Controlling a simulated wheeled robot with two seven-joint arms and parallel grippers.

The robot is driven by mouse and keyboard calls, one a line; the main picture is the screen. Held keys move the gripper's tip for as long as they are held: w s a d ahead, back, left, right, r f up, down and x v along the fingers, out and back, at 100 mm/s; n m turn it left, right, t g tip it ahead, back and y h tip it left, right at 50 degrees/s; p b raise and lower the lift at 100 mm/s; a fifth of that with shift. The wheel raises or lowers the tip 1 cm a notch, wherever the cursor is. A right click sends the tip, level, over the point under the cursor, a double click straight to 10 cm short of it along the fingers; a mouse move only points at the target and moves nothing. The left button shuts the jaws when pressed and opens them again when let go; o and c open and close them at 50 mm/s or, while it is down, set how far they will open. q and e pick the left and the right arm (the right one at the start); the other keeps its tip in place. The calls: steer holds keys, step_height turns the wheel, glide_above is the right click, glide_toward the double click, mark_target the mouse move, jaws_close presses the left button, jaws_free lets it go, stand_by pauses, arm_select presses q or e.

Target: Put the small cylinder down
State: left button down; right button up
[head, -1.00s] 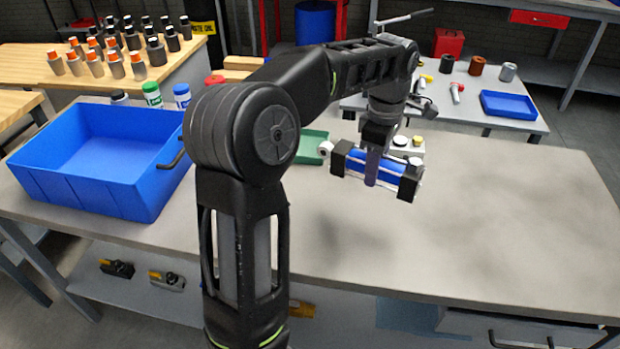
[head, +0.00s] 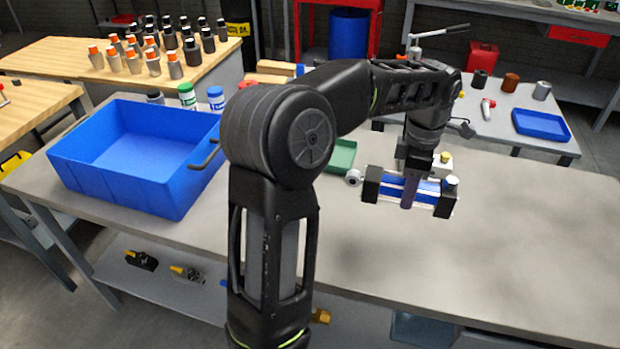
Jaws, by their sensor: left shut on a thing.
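The small cylinder (head: 390,188) is a blue body with black end blocks and a pale round eye at its left end. My left gripper (head: 410,190) is shut around the middle of its body. It holds the cylinder roughly level over the grey workbench (head: 520,255). I cannot tell how large the gap to the bench top is. My left arm hides part of the bench behind it. My right gripper does not show.
A large blue bin (head: 135,165) stands at the bench's left. A green tray (head: 342,155) lies behind the cylinder, with a small pale block with a yellow cap (head: 443,162) near it. The bench's right side is clear. A blue tray (head: 540,125) sits on the table behind.

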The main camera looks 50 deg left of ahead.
arm_select(q)
steer(key=shift+r, duration=0.1)
stand_by(0.3)
steer(key=shift+f, duration=3.1)
steer(key=shift+f+p, duration=0.35)
steer(key=shift+f, duration=1.55)
steer(key=c, duration=0.8)
jaws_free()
steer(key=shift+f, duration=0.1)
steer(key=shift+c, duration=0.2)
step_height(320, 180, up, 12)
steer(key=shift+r, duration=0.1)
